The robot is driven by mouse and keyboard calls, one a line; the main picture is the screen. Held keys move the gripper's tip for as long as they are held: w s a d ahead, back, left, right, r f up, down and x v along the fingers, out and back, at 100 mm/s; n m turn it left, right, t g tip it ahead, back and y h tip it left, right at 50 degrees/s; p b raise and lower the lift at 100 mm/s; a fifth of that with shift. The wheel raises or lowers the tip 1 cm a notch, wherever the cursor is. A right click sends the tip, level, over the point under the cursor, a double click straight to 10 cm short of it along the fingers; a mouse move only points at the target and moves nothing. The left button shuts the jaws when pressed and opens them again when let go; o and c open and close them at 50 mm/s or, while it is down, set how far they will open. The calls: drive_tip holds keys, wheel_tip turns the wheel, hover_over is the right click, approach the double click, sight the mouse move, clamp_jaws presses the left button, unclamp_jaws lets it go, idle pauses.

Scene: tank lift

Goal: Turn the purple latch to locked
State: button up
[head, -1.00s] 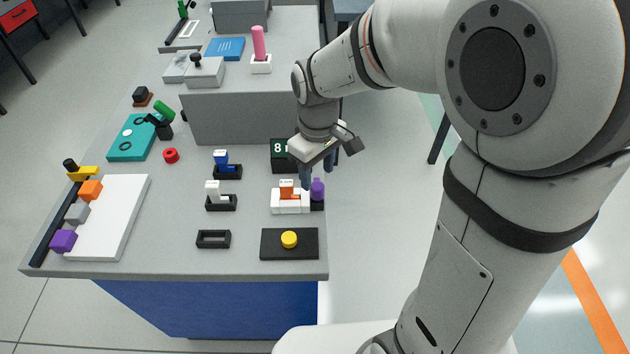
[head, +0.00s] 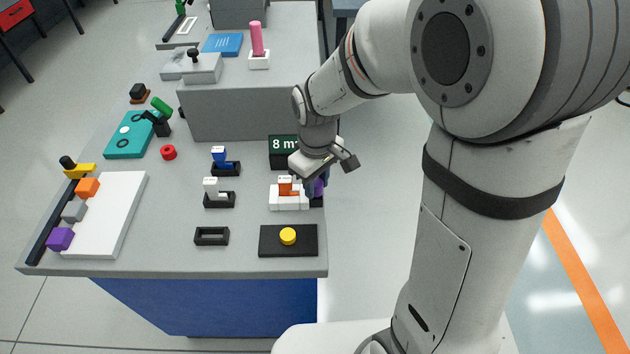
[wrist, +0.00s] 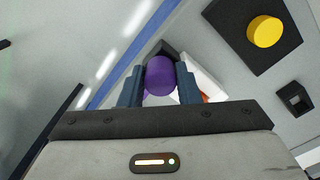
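The purple latch (head: 319,188) is an upright purple knob on a small dark base at the bench's right edge, beside the white block with an orange top. My gripper (head: 311,185) is low over it, pointing down, and partly hides it. In the wrist view the latch's purple knob (wrist: 160,76) lies between my two dark blue fingers (wrist: 160,68), one on each side. The fingers are apart; I cannot tell whether they touch the knob. The latch's base is mostly hidden, and its turned position cannot be read.
The white block with the orange top (head: 289,199) stands close on the left. A dark green display (head: 283,151) is just behind. A black plate with a yellow button (head: 288,237) lies in front. Beyond the bench's right edge is open floor.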

drive_tip(key=c, duration=0.3)
drive_tip(key=shift+a, duration=0.2)
drive_tip(key=shift+c, duration=0.4)
drive_tip(key=shift+d, duration=0.15)
drive_tip(key=shift+n, duration=0.4)
drive_tip(key=n, duration=0.3)
drive_tip(key=shift+n+p, duration=0.3)
drive_tip(key=shift+n, duration=0.1)
drive_tip(key=n, duration=0.3)
drive_tip(key=shift+n, duration=0.3)
drive_tip(key=n, duration=0.5)
drive_tip(key=shift+p, duration=0.4)
drive_tip(key=shift+n, duration=2.4)
